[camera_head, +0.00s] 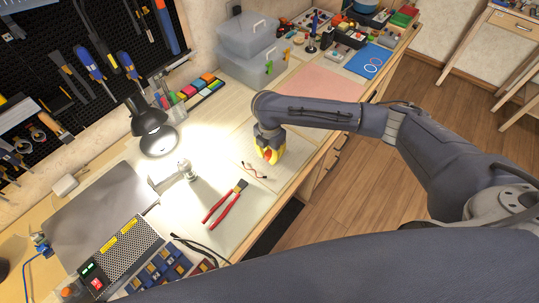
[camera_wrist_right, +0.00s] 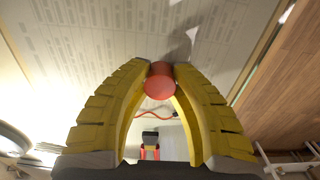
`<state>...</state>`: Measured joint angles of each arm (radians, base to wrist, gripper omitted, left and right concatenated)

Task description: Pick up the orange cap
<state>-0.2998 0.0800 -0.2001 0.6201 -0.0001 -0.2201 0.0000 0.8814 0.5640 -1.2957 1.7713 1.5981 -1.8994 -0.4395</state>
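The orange cap (camera_wrist_right: 160,82) shows in the right wrist view as a reddish-orange cylinder between the tips of my yellow fingers. My right gripper (camera_wrist_right: 160,70) is closed in on it, with a fingertip against each side. In the head view the right gripper (camera_head: 269,157) is low over the workbench, pointing down, and a bit of the cap (camera_head: 268,155) shows red between the yellow fingers. The fingers hide part of it there. I cannot tell whether the cap touches the bench. My left gripper is not in view.
Red-handled pliers (camera_head: 225,203) and a thin red and black wire (camera_head: 253,171) lie near the right gripper. A desk lamp (camera_head: 150,124) and a small metal clamp-like part (camera_head: 186,169) stand left. Clear bins (camera_head: 247,62) stand behind. The pink mat (camera_head: 305,88) is mostly bare.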

